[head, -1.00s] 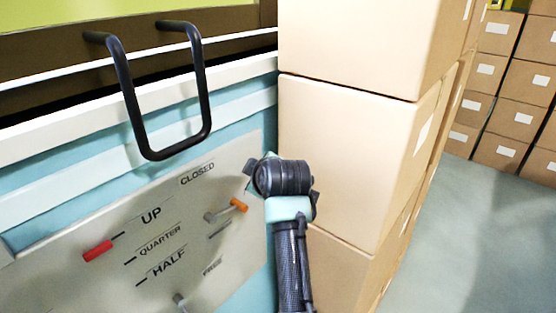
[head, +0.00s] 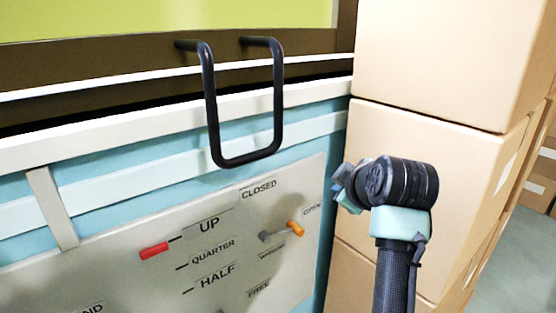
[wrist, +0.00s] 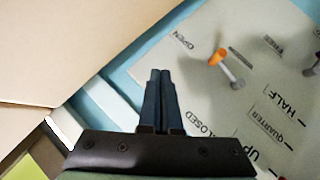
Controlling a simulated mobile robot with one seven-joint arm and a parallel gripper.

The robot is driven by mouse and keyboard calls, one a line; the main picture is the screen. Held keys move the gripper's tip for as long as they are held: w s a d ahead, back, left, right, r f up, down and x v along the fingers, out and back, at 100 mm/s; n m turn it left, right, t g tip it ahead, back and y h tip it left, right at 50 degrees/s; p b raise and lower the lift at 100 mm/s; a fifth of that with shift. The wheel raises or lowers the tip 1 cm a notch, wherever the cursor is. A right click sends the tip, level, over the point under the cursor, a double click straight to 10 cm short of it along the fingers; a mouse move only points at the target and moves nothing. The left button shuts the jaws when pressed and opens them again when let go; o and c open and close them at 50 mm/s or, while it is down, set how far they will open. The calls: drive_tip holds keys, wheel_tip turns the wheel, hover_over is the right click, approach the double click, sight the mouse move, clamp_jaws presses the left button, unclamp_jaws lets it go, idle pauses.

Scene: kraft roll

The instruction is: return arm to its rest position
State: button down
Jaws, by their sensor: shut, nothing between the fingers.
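My gripper (wrist: 160,80) is shut and empty in the wrist view, its two dark fingers side by side. It points past the label panel's edge. In the head view my arm rises at the right, with its dark wrist joint in front of the stacked cartons; the fingertips are not clear there. The grey label panel (head: 120,250) carries a lever with an orange tip (head: 296,228) and a red-tipped lever (head: 153,250) beside the word UP. The orange-tipped lever also shows in the wrist view (wrist: 217,57), apart from my fingers.
A black U-shaped handle (head: 247,160) juts out above the panel. Stacked cartons (head: 430,165) stand close on the right, right behind my arm. A strip of open floor (head: 510,255) shows at the far right.

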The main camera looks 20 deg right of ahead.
drive_tip(key=s+a+r+m+t+y, duration=0.1)
drive_tip(key=s+a+r+m+t, duration=0.1)
drive_tip(key=a, duration=0.7)
drive_tip(key=s+a+r+m+t+y, duration=0.1)
drive_tip(key=s+a+r+m+t, duration=0.15)
drive_tip(key=a, duration=0.75)
drive_tip(key=s+a+r+m+t+y, duration=0.1)
drive_tip(key=s+a+r+m+t, duration=0.15)
drive_tip(key=a, duration=0.65)
drive_tip(key=s+r+t+b, duration=0.2)
drive_tip(key=s+r+t, duration=0.2)
drive_tip(key=r, duration=0.6)
drive_tip(key=s+r+t+b, duration=0.2)
drive_tip(key=s+r+t, duration=0.3)
drive_tip(key=s+r, duration=0.4)
drive_tip(key=shift+d+r, duration=0.35)
drive_tip(key=shift+r, duration=0.25)
